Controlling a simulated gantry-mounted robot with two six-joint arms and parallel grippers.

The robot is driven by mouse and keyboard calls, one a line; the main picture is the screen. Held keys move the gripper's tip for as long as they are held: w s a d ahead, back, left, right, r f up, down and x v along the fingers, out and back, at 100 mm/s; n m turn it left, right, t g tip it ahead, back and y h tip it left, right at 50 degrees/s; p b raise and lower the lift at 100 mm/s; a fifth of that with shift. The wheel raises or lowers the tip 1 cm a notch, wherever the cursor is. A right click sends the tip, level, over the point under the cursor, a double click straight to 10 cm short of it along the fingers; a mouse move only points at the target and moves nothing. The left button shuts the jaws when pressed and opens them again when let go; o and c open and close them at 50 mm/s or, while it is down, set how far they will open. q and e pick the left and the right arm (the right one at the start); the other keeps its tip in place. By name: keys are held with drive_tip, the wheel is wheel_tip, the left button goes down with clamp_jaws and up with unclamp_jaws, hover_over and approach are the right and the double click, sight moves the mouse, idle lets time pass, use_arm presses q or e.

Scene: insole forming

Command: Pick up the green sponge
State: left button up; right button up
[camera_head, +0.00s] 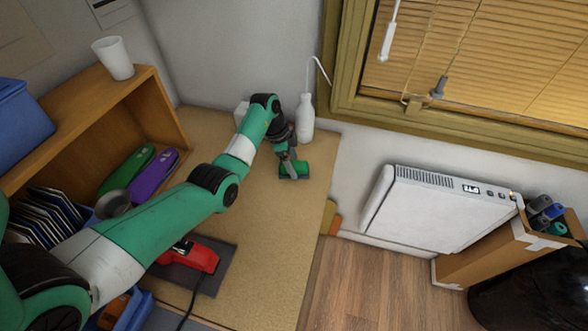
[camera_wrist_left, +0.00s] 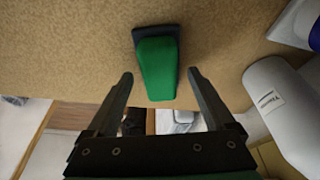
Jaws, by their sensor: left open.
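The green sponge (camera_head: 296,170) lies on the tan worktop near its right edge, with a dark end piece. In the left wrist view the sponge (camera_wrist_left: 157,70) shows in the upper middle, narrow end toward me. My left gripper (camera_head: 286,154) is just above and beside it in the head view. In the left wrist view my left gripper (camera_wrist_left: 160,75) is open, with one finger on each side of the sponge's outline and a gap to each. I cannot tell how far the fingertips are above the worktop. My right gripper is not in view.
A white bottle (camera_head: 306,119) with a thin tube stands close behind the gripper; it also shows in the left wrist view (camera_wrist_left: 283,108). A red tool (camera_head: 192,256) lies on a dark mat. A wooden shelf (camera_head: 165,110) stands left. The worktop's front right is clear.

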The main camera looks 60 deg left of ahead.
use_arm(q)
drive_tip(key=shift+c, duration=0.3)
clamp_jaws()
drive_tip(key=shift+r, duration=0.1)
